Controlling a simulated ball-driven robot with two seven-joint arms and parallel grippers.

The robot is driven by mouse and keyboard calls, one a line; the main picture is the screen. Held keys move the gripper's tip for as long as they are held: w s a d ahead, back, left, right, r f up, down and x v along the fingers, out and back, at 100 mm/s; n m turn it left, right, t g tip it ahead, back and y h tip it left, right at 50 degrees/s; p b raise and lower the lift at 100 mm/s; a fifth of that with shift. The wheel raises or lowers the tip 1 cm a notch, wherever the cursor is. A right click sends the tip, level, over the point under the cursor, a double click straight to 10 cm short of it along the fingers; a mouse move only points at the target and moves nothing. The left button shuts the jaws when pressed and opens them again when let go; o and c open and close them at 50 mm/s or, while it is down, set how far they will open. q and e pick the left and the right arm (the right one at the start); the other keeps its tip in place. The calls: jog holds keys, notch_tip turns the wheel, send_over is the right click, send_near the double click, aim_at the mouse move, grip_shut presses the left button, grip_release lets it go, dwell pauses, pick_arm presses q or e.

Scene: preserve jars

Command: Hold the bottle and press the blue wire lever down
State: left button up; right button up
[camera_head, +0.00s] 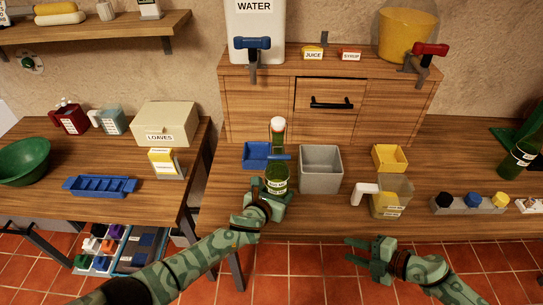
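A green bottle (276,172) with a white stopper (278,123) stands upright near the table's front edge, a label on its lower body. The blue wire lever (280,157) sticks out sideways at the bottle's shoulder, towards the right. My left gripper (268,193) is at the lower body of the bottle, its fingers close on both sides, and looks shut on it; the bottle hides part of the grip. My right gripper (354,254) is open and empty, in front of the table edge, to the right of and nearer than the bottle.
Close behind the bottle are a blue bin (256,155) and a grey bin (321,171). A yellow-filled jug (392,197) with a white handle stands right of them, beside a yellow bin (390,156). A wooden cabinet (245,113) closes off the back.

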jog(key=w+a+r+g+y, duration=0.1)
jog(key=w+a+r+y, duration=0.2)
jog(key=r, duration=0.4)
jog(key=w+a+r, duration=0.3)
jog(key=a+r, duration=0.1)
jog(key=r, duration=0.4)
jog(key=g+y, duration=0.1)
jog(key=g, duration=0.2)
send_near(273, 158)
jog(key=x, duration=0.7)
jog(key=w+x, duration=0.1)
jog(key=x, duration=0.3)
jog(key=shift+d+f, duration=0.2)
jog(key=shift+f, duration=0.1)
grip_shut()
